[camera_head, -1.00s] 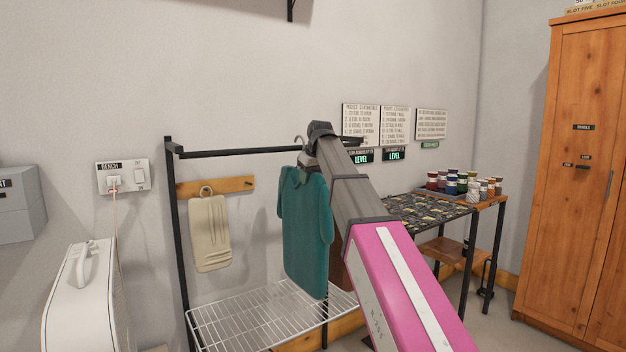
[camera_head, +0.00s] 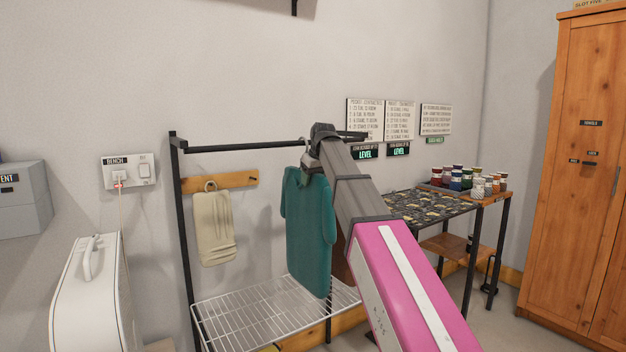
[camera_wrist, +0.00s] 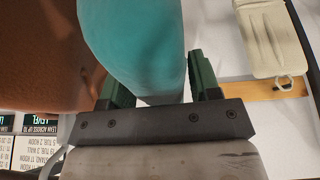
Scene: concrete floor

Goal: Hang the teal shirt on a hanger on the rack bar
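The teal shirt (camera_head: 308,230) hangs upright from a hanger below the black rack bar (camera_head: 240,147). The hanger's hook (camera_head: 305,143) shows at the bar's height; I cannot tell whether it rests on the bar. My gripper (camera_head: 311,163) is at the top of the shirt, by the hanger's neck, coming from the right. In the wrist view, the two green fingers of my gripper (camera_wrist: 162,90) are apart. The teal shirt (camera_wrist: 140,40) fills the view between and beyond them. The hanger is hidden there.
A brown garment (camera_head: 339,268) hangs close to the right of the teal shirt, also in the wrist view (camera_wrist: 40,50). A beige towel (camera_head: 213,230) hangs from a wooden wall strip at left. A white wire shelf (camera_head: 250,320) lies below. The bar is free left of the shirt.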

